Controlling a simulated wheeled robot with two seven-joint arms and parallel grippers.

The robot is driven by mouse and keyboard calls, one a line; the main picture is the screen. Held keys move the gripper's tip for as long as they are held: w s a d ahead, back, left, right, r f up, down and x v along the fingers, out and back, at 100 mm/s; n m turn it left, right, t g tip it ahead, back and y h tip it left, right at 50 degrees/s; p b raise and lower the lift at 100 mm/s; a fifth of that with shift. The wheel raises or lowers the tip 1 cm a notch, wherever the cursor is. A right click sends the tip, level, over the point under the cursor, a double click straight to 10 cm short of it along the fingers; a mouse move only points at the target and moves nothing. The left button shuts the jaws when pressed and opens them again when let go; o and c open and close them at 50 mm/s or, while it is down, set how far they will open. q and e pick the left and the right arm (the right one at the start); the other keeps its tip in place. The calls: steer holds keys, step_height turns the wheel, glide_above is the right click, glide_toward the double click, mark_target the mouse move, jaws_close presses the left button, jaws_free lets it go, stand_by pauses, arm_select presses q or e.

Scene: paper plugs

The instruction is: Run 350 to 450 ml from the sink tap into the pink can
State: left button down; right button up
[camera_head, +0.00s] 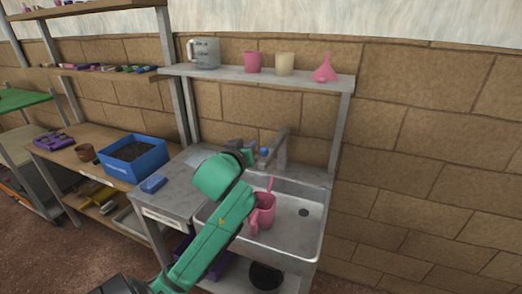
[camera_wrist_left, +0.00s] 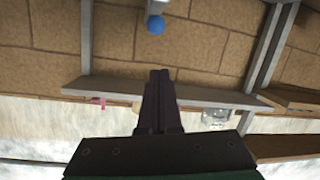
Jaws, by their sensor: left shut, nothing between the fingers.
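The pink can (camera_head: 263,212) stands in the grey sink basin (camera_head: 313,222), below the tap, with a thin pink part rising from it. My green left arm hides part of its left side. The grey tap (camera_head: 280,150) stands at the back of the sink, with a blue knob (camera_head: 264,152) near it. The blue knob also shows in the left wrist view (camera_wrist_left: 155,24), just beyond my fingertips and apart from them in the picture. My left gripper (camera_head: 250,150) is shut and empty beside the tap; its dark fingers (camera_wrist_left: 159,74) lie together. No water stream can be made out. My right gripper is out of view.
A wall shelf (camera_head: 215,72) above the sink holds a clear measuring jug (camera_head: 204,53), a pink cup (camera_head: 253,62), a cream cup (camera_head: 285,64) and a pink funnel (camera_head: 325,68). A blue sponge (camera_head: 153,184) lies on the counter left of the sink. A blue crate (camera_head: 134,170) stands farther left.

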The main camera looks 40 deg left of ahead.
arm_select(q)
steer(key=shift+s+a+r, duration=0.1)
steer(key=shift+a+r, duration=0.05)
steer(key=shift+r, duration=0.55)
steer(key=p, duration=0.3)
glide_above(261, 150)
steer(key=w+a, duration=0.2)
steer(key=f, duration=0.3)
steer(key=s+d+f, duration=0.1)
steer(key=shift+s+d+f+p, duration=0.2)
steer(key=shift+d+f+p, duration=0.05)
steer(key=shift+f+p, duration=0.15)
steer(key=shift+s+d+f, duration=0.25)
steer(key=shift+s+d, duration=0.05)
steer(key=shift+s, duration=0.05)
steer(key=shift+w+f, duration=0.1)
